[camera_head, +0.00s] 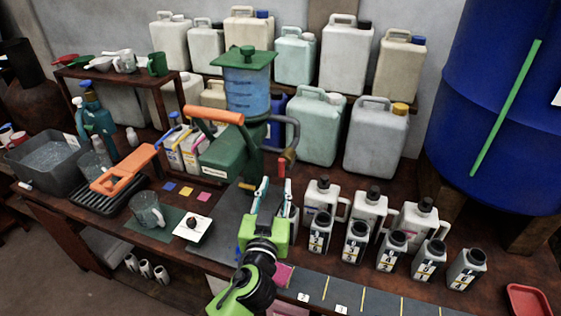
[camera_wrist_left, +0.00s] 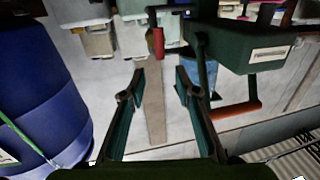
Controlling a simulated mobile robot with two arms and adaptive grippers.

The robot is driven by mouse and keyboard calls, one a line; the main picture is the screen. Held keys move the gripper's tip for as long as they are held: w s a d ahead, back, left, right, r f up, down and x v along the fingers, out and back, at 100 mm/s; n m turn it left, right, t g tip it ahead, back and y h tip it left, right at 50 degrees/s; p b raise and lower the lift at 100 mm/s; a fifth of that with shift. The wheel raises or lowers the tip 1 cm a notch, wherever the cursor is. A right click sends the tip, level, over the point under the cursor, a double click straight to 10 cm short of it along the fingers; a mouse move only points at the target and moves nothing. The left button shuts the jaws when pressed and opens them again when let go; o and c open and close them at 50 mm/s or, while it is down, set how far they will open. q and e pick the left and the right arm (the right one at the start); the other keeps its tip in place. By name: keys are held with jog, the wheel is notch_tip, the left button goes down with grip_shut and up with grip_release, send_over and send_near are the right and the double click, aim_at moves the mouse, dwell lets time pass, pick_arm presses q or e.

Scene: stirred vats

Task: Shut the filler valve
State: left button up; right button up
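The green filler (camera_head: 230,155) stands mid-bench with a clear blue tank (camera_head: 247,95) above it. Its body also shows in the left wrist view (camera_wrist_left: 240,48). An orange-gripped lever (camera_head: 213,115) sticks out to its left. A small red handle (camera_head: 281,172), apparently the valve's, is upright below the brass-coloured spout end (camera_head: 289,155). It also shows in the left wrist view (camera_wrist_left: 158,42), ahead of and between the fingertips. My left gripper (camera_head: 273,190) is open and empty, just in front of the red handle; its parted teal fingers show in the wrist view (camera_wrist_left: 158,92). My right gripper is not in view.
White bottles with black caps (camera_head: 369,212) and smaller labelled bottles (camera_head: 355,243) stand close on the right. A glass mug (camera_head: 147,210) and a white card (camera_head: 193,229) lie left. Large jugs (camera_head: 376,138) stand behind; a blue drum (camera_head: 500,90) fills the right.

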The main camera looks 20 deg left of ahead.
aim_at(281, 164)
pick_arm(q)
jog(key=w, duration=0.3)
jog(key=w+a+p, duration=0.1)
jog(key=w, duration=0.2)
jog(key=w+p, duration=0.1)
jog(key=w, duration=0.2)
jog(key=shift+a, duration=0.25)
grip_shut()
